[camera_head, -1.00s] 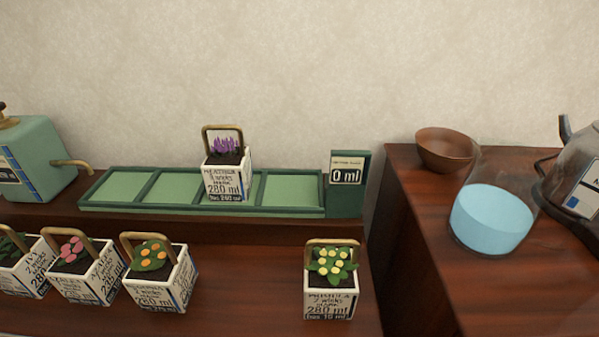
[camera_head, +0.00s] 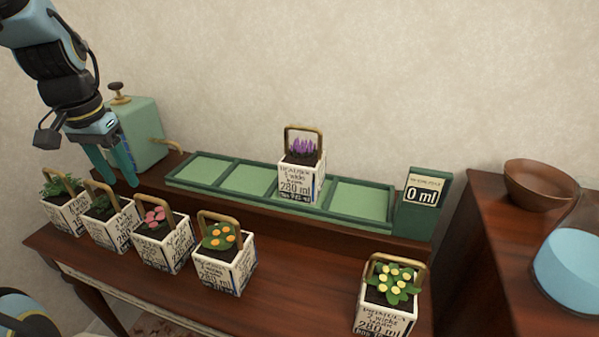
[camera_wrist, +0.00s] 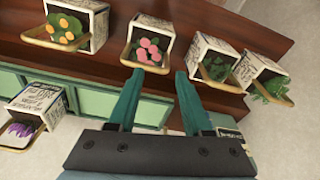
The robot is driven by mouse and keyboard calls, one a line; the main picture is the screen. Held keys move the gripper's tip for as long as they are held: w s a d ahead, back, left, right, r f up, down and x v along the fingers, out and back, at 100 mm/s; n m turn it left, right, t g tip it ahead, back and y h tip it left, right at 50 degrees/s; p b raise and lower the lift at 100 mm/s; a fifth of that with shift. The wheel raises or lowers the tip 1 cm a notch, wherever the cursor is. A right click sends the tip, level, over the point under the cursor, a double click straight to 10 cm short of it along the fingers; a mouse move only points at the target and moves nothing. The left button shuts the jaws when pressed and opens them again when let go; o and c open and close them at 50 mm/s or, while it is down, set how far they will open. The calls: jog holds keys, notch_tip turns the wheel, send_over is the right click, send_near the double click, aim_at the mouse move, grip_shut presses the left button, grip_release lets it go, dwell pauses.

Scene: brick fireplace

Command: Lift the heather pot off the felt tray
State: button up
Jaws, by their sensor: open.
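The heather pot (camera_head: 300,178) is a white lettered cube with purple flowers and a brass-coloured loop handle. It stands upright in the third compartment from the left of the green felt tray (camera_head: 230,190). My gripper (camera_head: 122,178) is open and empty, high at the left, well away from the heather pot. In the wrist view my gripper (camera_wrist: 157,75) shows two teal fingers spread apart. The heather pot (camera_wrist: 38,105) is at the left edge there, and the felt tray (camera_wrist: 96,103) lies behind the fingers.
A pot with orange flowers (camera_head: 225,256), one with pink flowers (camera_head: 162,240) and two leafy ones stand along the lower shelf. A yellow-flowered pot (camera_head: 388,295) stands right. A green tank (camera_head: 140,130) with a spout is left; a brown bowl (camera_head: 538,185) and glass vessel (camera_head: 572,262) are right.

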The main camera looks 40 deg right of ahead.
jog(key=w+d+r+m, duration=0.1)
jog(key=d+m, duration=0.4)
jog(key=d, duration=0.4)
jog(key=m+g+h+b, duration=0.1)
jog(key=m+g+h, duration=0.25)
jog(key=m, duration=1.15)
send_near(304, 128)
jog(key=shift+m, duration=0.3)
jog(key=shift+w+p+x, duration=0.1)
jog(key=shift+p+x, duration=0.35)
jog(key=shift+x, duration=2.15)
jog(key=shift+w+p+x, duration=0.15)
jog(key=shift+p+x, duration=0.3)
jog(key=shift+x, duration=2.2)
grip_shut()
jog(key=shift+d+r, duration=0.1)
